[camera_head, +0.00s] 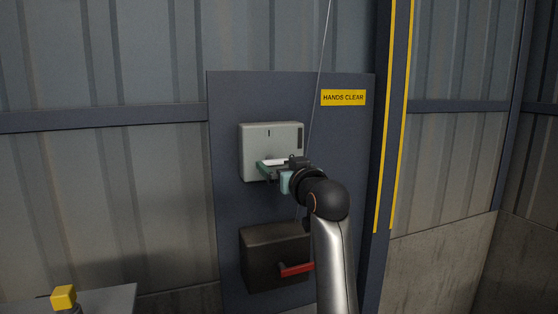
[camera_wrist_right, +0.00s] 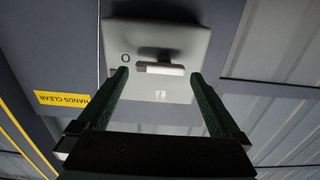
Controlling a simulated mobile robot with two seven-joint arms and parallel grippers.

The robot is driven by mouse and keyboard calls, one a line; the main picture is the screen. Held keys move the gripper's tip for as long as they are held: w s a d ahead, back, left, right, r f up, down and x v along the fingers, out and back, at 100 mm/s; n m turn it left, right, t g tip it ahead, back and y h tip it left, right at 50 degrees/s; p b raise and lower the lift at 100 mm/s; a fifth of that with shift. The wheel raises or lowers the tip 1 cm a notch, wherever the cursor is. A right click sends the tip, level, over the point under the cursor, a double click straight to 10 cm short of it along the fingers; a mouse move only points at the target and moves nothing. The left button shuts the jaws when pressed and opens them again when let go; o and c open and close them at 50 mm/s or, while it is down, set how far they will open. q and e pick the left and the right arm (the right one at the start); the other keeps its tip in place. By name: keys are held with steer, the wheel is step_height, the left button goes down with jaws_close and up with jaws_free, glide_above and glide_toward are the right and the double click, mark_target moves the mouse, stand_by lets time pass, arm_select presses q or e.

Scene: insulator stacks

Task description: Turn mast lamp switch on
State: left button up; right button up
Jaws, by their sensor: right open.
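The switch is a light grey wall box (camera_head: 255,140) with a white lever (camera_head: 273,162) on its front. In the right wrist view the box face (camera_wrist_right: 180,35) appears turned, with an O mark, an I mark and the white lever (camera_wrist_right: 160,69) lying crosswise. My right gripper (camera_head: 264,169) is at the lower front of the box, by the lever. In the wrist view its two dark green fingers (camera_wrist_right: 160,76) are spread apart, with the lever between them. Contact between fingers and lever cannot be told. My left gripper is not in view.
Below is a dark box (camera_head: 262,245) with a red handle (camera_head: 297,269). A yellow HANDS CLEAR sign (camera_head: 343,97) is on the blue backing panel (camera_head: 230,100). A thin cable (camera_head: 322,60) hangs in front. A yellow block (camera_head: 64,297) is by a grey surface (camera_head: 110,298) at lower left.

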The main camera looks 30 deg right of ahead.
steer(key=shift+x, duration=0.8)
steer(key=c, duration=1.1)
steer(key=shift+c, duration=0.2)
